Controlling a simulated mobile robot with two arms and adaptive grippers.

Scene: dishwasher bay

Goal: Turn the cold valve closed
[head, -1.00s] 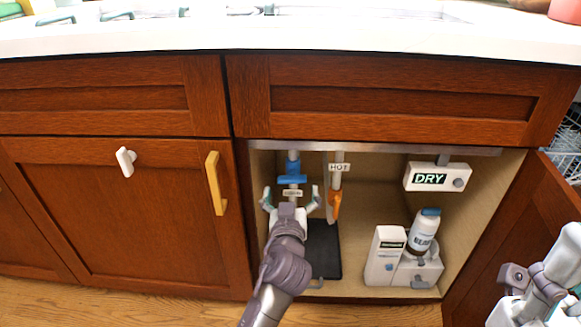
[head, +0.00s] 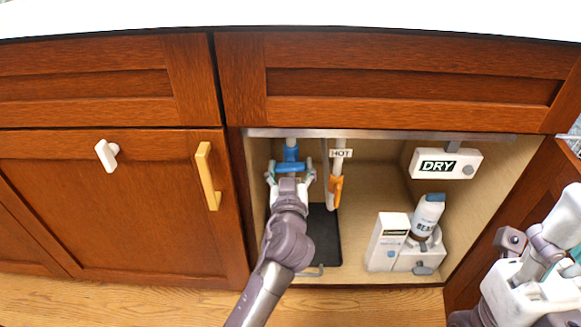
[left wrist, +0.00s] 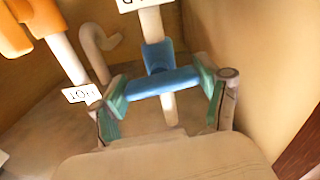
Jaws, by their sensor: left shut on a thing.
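The cold valve is blue, on a pale pipe inside the open cabinet; its handle (head: 290,168) lies crosswise to the pipe. In the left wrist view the blue handle (left wrist: 152,83) spans between the green finger pads. My left gripper (head: 291,174) is shut on the handle's ends, one finger at each side. The cold label is hidden in the head view; part of a label (left wrist: 145,3) shows at the top of the wrist view. My right gripper (head: 530,285) is at the lower right, away from the valve; its fingers are unclear.
The orange hot valve (head: 335,190) is close at right, with a HOT label (head: 341,153). A cabinet door is open at right.

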